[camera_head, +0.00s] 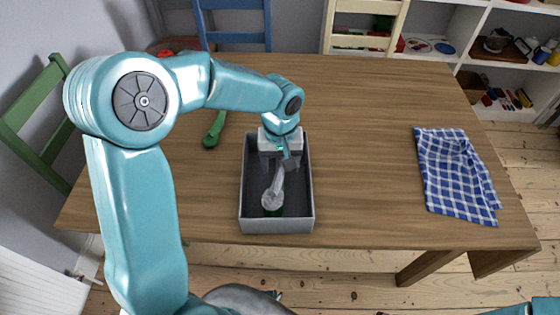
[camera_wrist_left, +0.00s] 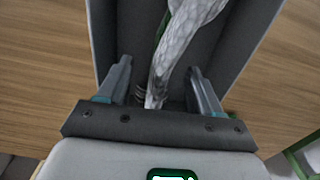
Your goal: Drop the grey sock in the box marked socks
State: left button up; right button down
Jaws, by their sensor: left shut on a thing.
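The grey box (camera_head: 246,190) stands open on the wooden table, and no marking on it is readable. Its walls also show in the left wrist view (camera_wrist_left: 102,35). My left gripper (camera_head: 281,168) is over the box opening, pointing down, and is shut on the grey sock (camera_head: 274,197). The sock hangs from the fingers within the box outline; I cannot tell whether its lower end touches the box floor. In the left wrist view the patterned grey sock (camera_wrist_left: 183,45) runs up between the fingers. Something green shows behind its lower end. My right gripper is out of view.
A green spoon-like thing (camera_head: 213,130) lies left of the box. A blue checked cloth (camera_head: 455,175) lies at the right of the table (camera_head: 365,150). The tabletop between box and cloth is clear. Chairs stand at the back and left; shelves (camera_head: 500,70) are behind.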

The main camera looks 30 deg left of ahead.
pick_arm(q)
jog(key=o, duration=1.1)
jog(key=shift+r, duration=0.1)
notch_tip(320, 180, up, 16)
jog(key=shift+r+p, duration=0.1)
jog(key=shift+p, duration=0.75)
